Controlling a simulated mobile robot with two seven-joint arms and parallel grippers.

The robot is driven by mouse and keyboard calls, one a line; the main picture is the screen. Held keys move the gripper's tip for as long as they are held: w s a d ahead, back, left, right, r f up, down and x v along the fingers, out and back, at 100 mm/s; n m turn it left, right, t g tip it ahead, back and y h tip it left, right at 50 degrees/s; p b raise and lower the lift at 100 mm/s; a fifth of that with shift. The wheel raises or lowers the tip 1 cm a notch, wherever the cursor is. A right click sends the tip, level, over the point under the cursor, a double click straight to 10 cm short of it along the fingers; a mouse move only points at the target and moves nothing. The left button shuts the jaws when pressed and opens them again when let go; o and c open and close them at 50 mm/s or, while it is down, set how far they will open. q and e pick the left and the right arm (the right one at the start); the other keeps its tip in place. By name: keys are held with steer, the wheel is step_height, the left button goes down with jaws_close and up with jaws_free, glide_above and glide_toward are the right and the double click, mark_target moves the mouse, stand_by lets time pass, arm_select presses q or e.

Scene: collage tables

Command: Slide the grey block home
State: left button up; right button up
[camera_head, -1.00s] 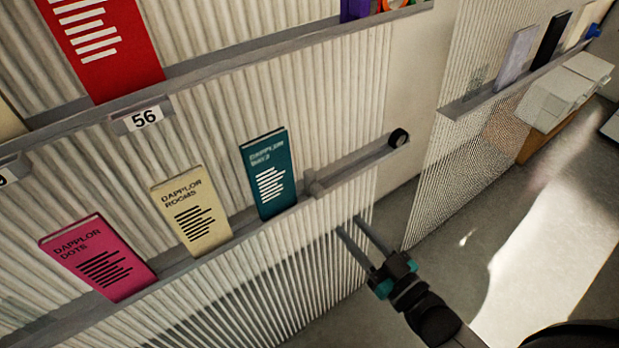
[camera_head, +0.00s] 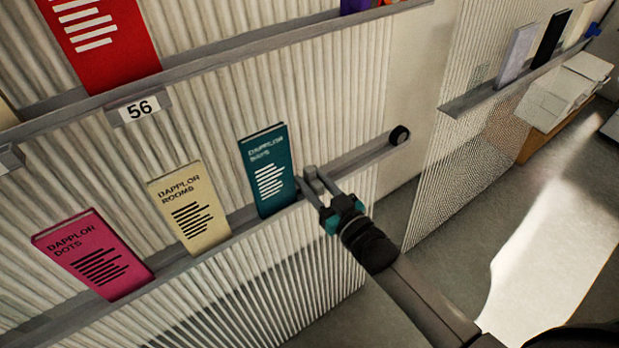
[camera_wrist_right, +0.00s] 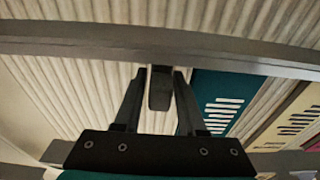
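The grey block (camera_head: 310,174) is a small piece on the lower grey ledge, just right of the teal book (camera_head: 267,172). In the right wrist view the block (camera_wrist_right: 160,90) stands between the two fingers. My right gripper (camera_head: 314,180) reaches up to the ledge, with its fingers on either side of the block; in the right wrist view the gripper (camera_wrist_right: 160,76) looks open, with narrow gaps beside the block. Part of the block is hidden by the fingers in the head view. My left gripper is not in view.
The ledge (camera_head: 365,155) is bare to the right of the block, up to a round black end knob (camera_head: 399,135). A cream book (camera_head: 190,208) and a pink book (camera_head: 93,255) stand further left. An upper shelf holds a red book (camera_head: 100,40) above a 56 label (camera_head: 139,108).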

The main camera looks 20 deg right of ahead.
steer(key=shift+w+a, duration=0.15)
steer(key=shift+w, duration=0.25)
jaws_close()
stand_by(1.3)
